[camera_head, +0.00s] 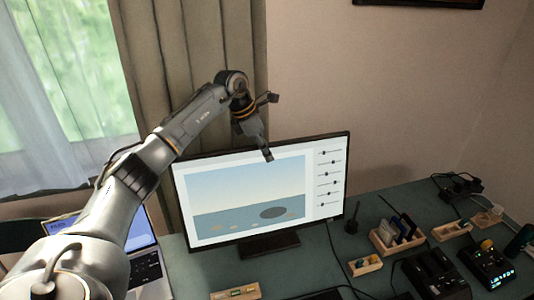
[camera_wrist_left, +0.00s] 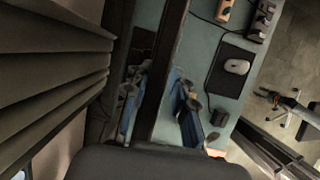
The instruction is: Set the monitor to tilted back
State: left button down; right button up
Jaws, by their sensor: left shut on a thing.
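The monitor (camera_head: 240,195) stands on the desk with its lit screen facing me, showing a landscape picture and a column of sliders. It looks roughly upright; its exact tilt is hard to judge. My left gripper (camera_head: 266,154) reaches down over the middle of its top edge, and the far finger is hidden behind the screen. In the left wrist view, the fingers (camera_wrist_left: 160,112) lie on either side of the monitor's dark top edge (camera_wrist_left: 168,50), shut on it. The monitor's stand (camera_head: 270,245) shows below the screen.
A laptop (camera_head: 147,270) sits left of the monitor, partly behind my left arm. Wooden trays (camera_head: 367,266), a card holder (camera_head: 398,238) and black devices (camera_head: 488,264) lie on the right. A mouse (camera_wrist_left: 236,66) rests on a dark pad. Curtains and a wall stand behind.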

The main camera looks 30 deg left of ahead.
pick_arm(q)
jog(key=shift+w+a+r, duration=0.25)
jog(key=shift+w+a, duration=0.25)
jog(key=shift+a, duration=0.3)
jog(key=c, duration=1.5)
grip_release()
jog(key=shift+d, duration=0.1)
jog(key=shift+o, duration=1.1)
jog(key=shift+f, duration=0.35)
jog(key=v, duration=1.2)
jog(key=shift+s, duration=0.15)
jog(key=shift+d, duration=0.1)
